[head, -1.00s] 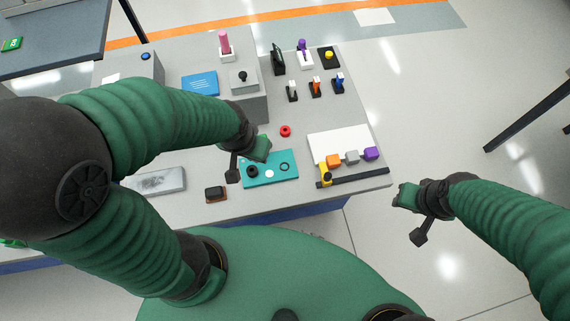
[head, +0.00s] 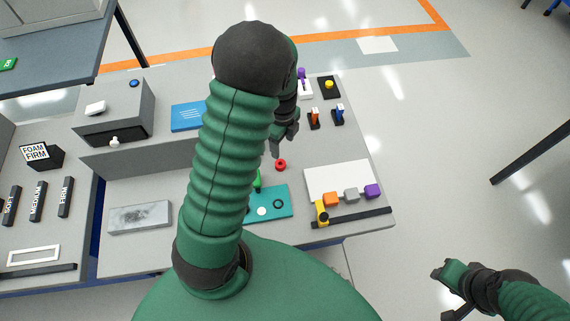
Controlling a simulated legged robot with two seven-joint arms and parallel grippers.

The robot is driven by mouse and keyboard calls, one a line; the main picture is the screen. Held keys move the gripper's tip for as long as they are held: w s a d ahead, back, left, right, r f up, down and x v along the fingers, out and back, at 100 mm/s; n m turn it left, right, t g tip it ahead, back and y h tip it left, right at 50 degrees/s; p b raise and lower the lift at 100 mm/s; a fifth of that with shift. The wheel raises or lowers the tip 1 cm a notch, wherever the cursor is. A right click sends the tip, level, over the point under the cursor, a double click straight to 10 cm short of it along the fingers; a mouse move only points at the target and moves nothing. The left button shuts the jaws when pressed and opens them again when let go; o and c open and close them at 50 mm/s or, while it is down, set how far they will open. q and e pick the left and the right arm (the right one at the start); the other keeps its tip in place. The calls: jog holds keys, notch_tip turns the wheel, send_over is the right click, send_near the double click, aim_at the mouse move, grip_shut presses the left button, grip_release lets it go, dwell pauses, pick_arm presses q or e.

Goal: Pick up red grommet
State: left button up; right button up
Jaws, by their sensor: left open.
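The red grommet (head: 280,165) is a small ring with a dark hole, lying on the grey table top just beyond the teal board (head: 283,203). My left gripper (head: 283,143) is open, just beyond and above the grommet in the head view. The grommet is apart from its fingers in the picture, and nothing shows between them. My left arm covers part of the teal board and the table middle. My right gripper (head: 446,291) is open and empty, off to the right over the floor.
A white panel with orange, grey and purple blocks (head: 351,194) stands right of the grommet. Orange and blue switches (head: 339,114) stand behind it. Bare table surrounds the grommet.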

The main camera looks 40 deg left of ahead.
pick_arm(q)
send_over(280, 163)
jog(key=w, duration=0.1)
jog(key=f, duration=0.6)
jog(key=shift+w+d+f, duration=0.1)
jog(key=shift+d+f, duration=0.05)
jog(key=shift+d, duration=0.2)
jog(key=shift+a+f, duration=0.15)
jog(key=shift+f, duration=0.2)
jog(key=f, duration=0.2)
jog(key=s+f, duration=0.1)
jog(key=f, duration=0.1)
jog(key=shift+s+a+f+p, duration=0.2)
jog(key=shift+f+p, duration=0.1)
jog(key=shift+f, duration=0.1)
jog(key=shift+w+f, duration=0.15)
grip_shut()
